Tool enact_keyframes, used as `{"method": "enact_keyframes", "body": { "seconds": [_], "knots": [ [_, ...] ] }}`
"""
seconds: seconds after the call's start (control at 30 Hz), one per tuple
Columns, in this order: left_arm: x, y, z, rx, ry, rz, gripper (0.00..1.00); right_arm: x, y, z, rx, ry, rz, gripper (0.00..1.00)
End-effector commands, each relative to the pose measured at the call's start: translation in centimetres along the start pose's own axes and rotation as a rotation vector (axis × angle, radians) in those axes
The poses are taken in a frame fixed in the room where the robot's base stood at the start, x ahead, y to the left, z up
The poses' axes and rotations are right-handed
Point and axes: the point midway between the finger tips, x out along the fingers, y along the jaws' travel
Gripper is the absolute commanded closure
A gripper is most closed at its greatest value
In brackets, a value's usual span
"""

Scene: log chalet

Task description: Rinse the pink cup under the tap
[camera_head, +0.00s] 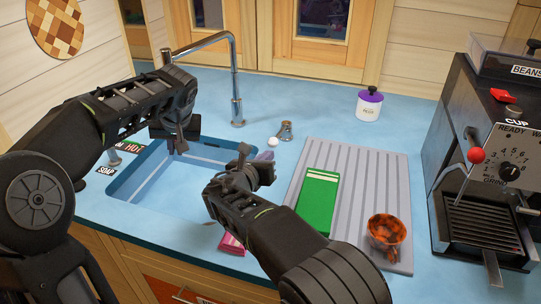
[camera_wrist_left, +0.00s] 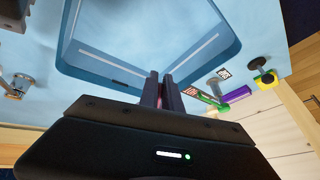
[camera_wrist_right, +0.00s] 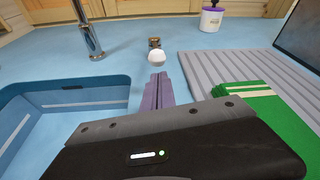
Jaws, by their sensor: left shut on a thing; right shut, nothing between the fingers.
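No plainly pink cup shows. The only cup in view, a mottled orange-red and brown cup (camera_head: 387,232), stands on the ribbed drainboard's front right corner. The silver tap (camera_head: 236,95) arches over the sink (camera_head: 135,187); no water shows. My left gripper (camera_head: 177,143) is over the sink's back part. Its fingers (camera_wrist_left: 161,90) are shut, with only a pinkish sliver (camera_wrist_left: 160,103) between them; I cannot tell what it is. My right gripper (camera_head: 264,160), also in its wrist view (camera_wrist_right: 158,92), is shut and empty, between sink and drainboard, apart from the cup.
A green block-like item (camera_head: 318,200) lies on the grey drainboard (camera_head: 362,165). A small metal item with a white ball (camera_head: 273,142) stands behind my right gripper. A pink item (camera_head: 232,244) lies at the counter's front edge. A coffee machine (camera_head: 490,150) blocks the right; a purple-lidded jar (camera_head: 369,106) stands behind.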

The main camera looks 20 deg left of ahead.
Motion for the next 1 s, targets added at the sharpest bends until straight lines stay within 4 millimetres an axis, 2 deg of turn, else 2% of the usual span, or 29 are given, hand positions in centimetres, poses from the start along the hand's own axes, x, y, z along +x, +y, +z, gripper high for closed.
{"method": "enact_keyframes", "body": {
  "seconds": [0.03,0.2,0.33,1.0],
  "knots": [
    [-0.1,0.0,-0.1,0.0,0.001,0.0,1.0,-1.2,0.0,0.3,0.001,-0.001,0.003,1.0],
    [0.0,0.0,-0.1,0.0,0.001,0.0,1.0,-4.2,-0.1,0.7,0.001,-0.001,0.002,1.0],
    [0.0,0.0,-0.1,0.0,0.002,0.0,1.0,-5.6,-0.1,0.9,0.001,0.0,0.0,1.0],
    [-0.1,0.0,-0.1,0.0,0.002,0.0,1.0,-6.0,-0.1,0.9,0.0,0.0,0.0,1.0]
  ]
}}
